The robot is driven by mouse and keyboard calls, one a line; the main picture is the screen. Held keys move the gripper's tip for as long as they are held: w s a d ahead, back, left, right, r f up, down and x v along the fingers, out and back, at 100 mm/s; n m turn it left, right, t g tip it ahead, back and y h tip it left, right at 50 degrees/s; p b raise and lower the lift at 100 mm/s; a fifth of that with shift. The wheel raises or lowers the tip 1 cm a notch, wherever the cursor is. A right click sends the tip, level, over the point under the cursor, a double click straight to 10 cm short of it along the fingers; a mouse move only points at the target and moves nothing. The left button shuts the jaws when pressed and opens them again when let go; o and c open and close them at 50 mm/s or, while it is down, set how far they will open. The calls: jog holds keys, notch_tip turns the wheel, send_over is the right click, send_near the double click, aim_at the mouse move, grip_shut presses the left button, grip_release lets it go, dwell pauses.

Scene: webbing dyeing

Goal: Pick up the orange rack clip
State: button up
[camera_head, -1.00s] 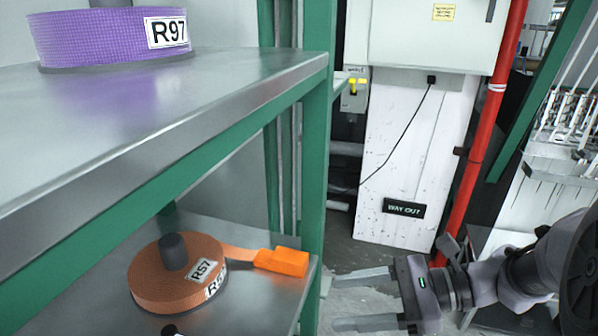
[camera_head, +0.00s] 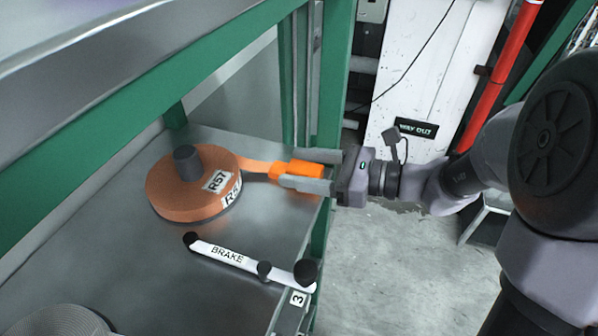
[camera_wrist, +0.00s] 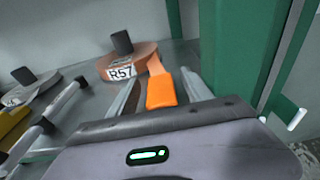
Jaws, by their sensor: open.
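The orange rack clip (camera_head: 297,171) is at the end of a short orange strap that comes off an orange webbing roll (camera_head: 187,201) labelled R57, on the lower metal shelf. My gripper (camera_head: 302,169) reaches in from the right, its fingers open on either side of the clip. In the wrist view the clip (camera_wrist: 161,91) lies between the two fingers (camera_wrist: 160,98), with the roll (camera_wrist: 110,66) beyond it. I cannot tell whether either finger touches the clip.
A white BRAKE lever (camera_head: 229,255) with black knobs lies in front of the roll. A green rack post (camera_head: 333,99) stands close behind my gripper. The upper shelf (camera_head: 90,75) overhangs at the left. A grey roll (camera_head: 62,325) sits at the lower left.

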jog(key=shift+w+a, duration=0.15)
jog(key=shift+a, duration=0.4)
grip_shut()
